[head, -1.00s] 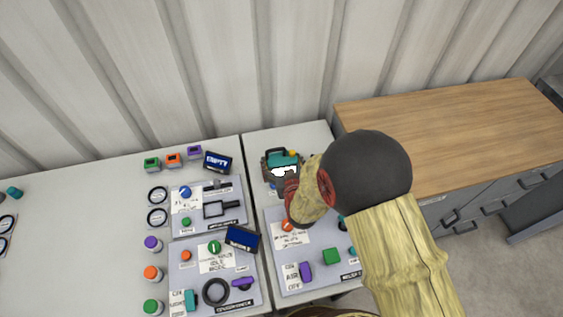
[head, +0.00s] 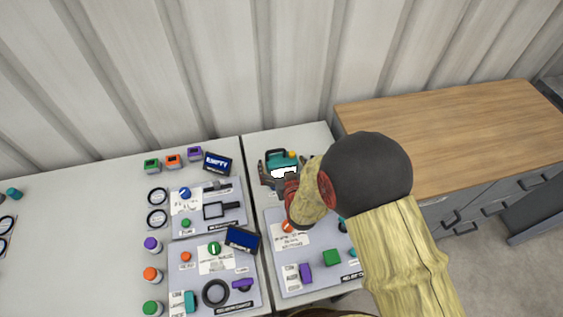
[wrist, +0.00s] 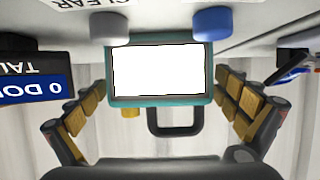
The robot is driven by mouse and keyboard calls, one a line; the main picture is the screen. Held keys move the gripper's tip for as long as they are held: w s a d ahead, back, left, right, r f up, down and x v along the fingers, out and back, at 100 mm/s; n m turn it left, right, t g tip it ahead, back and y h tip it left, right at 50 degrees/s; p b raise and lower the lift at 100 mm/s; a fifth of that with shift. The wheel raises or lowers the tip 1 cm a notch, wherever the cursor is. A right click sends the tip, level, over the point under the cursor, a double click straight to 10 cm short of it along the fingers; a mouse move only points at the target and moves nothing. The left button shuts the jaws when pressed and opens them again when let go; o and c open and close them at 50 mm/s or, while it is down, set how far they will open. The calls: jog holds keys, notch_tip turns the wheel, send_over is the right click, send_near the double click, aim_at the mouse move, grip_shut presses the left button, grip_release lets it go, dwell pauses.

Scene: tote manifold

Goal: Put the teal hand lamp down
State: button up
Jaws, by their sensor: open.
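The teal hand lamp (head: 275,155) has a bright white face, a dark handle and a small yellow-orange knob. It appears to stand upright on the worktop at the back of the right-hand panel. In the wrist view the lamp (wrist: 160,100) is upside down in the picture, centred between my spread fingers, with a visible gap on each side. My gripper (head: 281,176) is open around the lamp; in the wrist view the gripper (wrist: 160,88) shows both padded fingers apart. My arm hides part of the panel and the lamp's right side in the head view.
The right-hand panel (head: 308,262) holds a green block (head: 331,257) and a purple block (head: 306,272). A blue "EMPTY" sign (head: 217,163) stands to the left. The wooden counter (head: 450,135) at right is clear. A grey knob and a blue knob (wrist: 212,23) sit close to the lamp.

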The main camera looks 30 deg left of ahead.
jog(key=shift+r, duration=0.2)
jog(key=p+v, duration=0.2)
jog(key=v, duration=1)
jog(key=shift+f, duration=0.1)
jog(key=w+d+r+m+h, duration=0.2)
jog(key=w+d+r, duration=0.5)
jog(key=d+r, duration=0.15)
jog(key=d+r+m+g+h, duration=0.1)
jog(key=d+r+m+h, duration=0.15)
jog(key=d+r, duration=0.75)
jog(key=s+d+r+m+g+h, duration=0.1)
jog(key=s+d+r, duration=0.3)
jog(key=s+d, duration=0.5)
jog(key=s+d+r+m+g+h, duration=0.2)
jog(key=s+d+r, duration=0.3)
jog(key=s+d, duration=0.5)
jog(key=shift+s+d+r+g+h, duration=0.3)
jog(key=shift+d+h, duration=0.25)
jog(key=shift+d, duration=0.2)
